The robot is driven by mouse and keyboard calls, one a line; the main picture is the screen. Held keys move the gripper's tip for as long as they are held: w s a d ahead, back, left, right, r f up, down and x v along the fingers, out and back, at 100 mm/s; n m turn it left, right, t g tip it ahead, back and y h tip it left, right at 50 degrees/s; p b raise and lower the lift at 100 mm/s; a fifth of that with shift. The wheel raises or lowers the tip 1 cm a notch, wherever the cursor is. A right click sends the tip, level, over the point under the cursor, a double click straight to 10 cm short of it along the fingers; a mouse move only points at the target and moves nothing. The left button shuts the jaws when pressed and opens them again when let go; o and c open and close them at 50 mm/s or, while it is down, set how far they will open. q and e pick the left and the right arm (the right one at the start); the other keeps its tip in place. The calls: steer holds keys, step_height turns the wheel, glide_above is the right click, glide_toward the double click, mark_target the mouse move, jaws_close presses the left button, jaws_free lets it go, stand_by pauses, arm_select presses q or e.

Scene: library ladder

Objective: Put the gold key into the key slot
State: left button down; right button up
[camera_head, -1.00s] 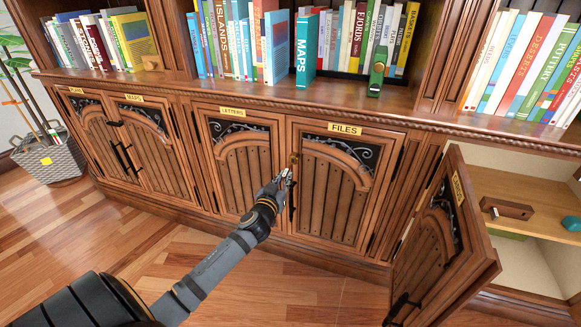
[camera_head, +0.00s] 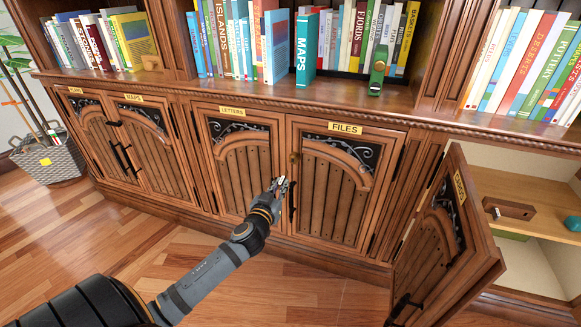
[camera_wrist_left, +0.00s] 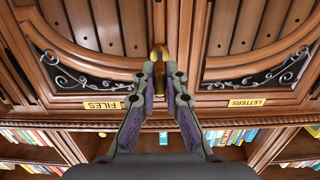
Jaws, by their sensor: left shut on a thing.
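My left gripper (camera_head: 279,184) is in front of the seam between the LETTERS door (camera_head: 240,170) and the FILES door (camera_head: 325,185). In the left wrist view the gripper (camera_wrist_left: 160,70) is closed in, with a small gold piece, the gold key (camera_wrist_left: 158,53), at its fingertips. The key is mostly hidden by the fingers, and its tip cannot be made out. A small brass fitting, seemingly the key slot (camera_head: 294,158), is on the left edge of the FILES door, a little above and right of the gripper. The gripper is apart from it. My right gripper is out of view.
At right a cabinet door (camera_head: 445,240) stands open, jutting out, with a wooden block (camera_head: 508,208) on the shelf inside. Books and a green object (camera_head: 377,78) stand on the shelf above. A basket (camera_head: 48,160) is at far left. The floor is clear.

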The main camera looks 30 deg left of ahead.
arm_select(q)
steer(key=v, duration=0.8)
steer(key=shift+f, duration=0.75)
